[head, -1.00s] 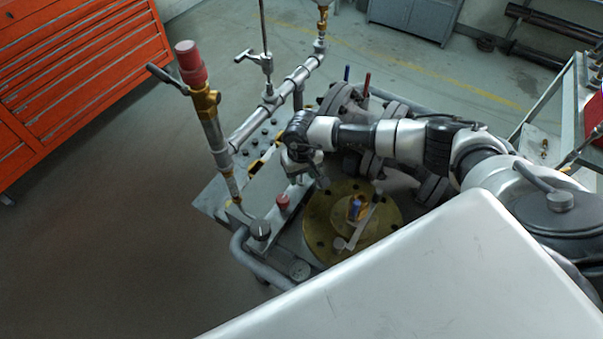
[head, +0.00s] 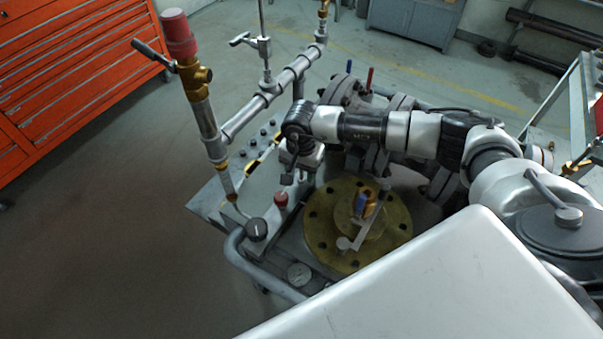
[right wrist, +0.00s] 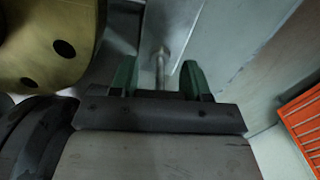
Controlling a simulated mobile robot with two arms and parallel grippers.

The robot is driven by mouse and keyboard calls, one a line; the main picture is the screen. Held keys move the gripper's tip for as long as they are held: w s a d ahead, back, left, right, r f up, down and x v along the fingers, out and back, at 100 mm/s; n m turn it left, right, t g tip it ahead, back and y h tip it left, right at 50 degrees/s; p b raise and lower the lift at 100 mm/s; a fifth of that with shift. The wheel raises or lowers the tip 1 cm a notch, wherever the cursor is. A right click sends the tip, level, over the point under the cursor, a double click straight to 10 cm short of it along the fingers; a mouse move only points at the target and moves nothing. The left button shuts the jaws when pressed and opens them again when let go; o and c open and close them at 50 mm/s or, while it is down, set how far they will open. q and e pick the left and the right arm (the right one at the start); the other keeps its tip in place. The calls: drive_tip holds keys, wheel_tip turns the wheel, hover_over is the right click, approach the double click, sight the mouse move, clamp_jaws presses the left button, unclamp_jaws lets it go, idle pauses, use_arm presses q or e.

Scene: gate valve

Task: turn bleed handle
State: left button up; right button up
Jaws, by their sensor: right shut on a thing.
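My right gripper (head: 294,180) points down over the grey bench plate, left of the brass flange, in the head view. In the right wrist view, its green fingers (right wrist: 160,80) stand on either side of a thin metal stem, which I take to be the bleed handle (right wrist: 160,62). The gripper is shut on this handle. The part between the fingertips is mostly hidden by the gripper body, and the handle's turn angle cannot be told. My left gripper is out of view.
A pipe with a red-capped valve (head: 195,90) rises further left. An orange cabinet (head: 70,75) stands behind.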

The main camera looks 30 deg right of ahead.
drive_tip(key=shift+m+b, duration=0.4)
drive_tip(key=shift+m, duration=0.4)
drive_tip(key=shift+w+r, duration=0.1)
drive_tip(key=o, duration=0.9)
wheel_tip(320, 180, up, 11)
drive_tip(key=shift+f+b, duration=0.15)
drive_tip(key=shift+b, duration=0.8)
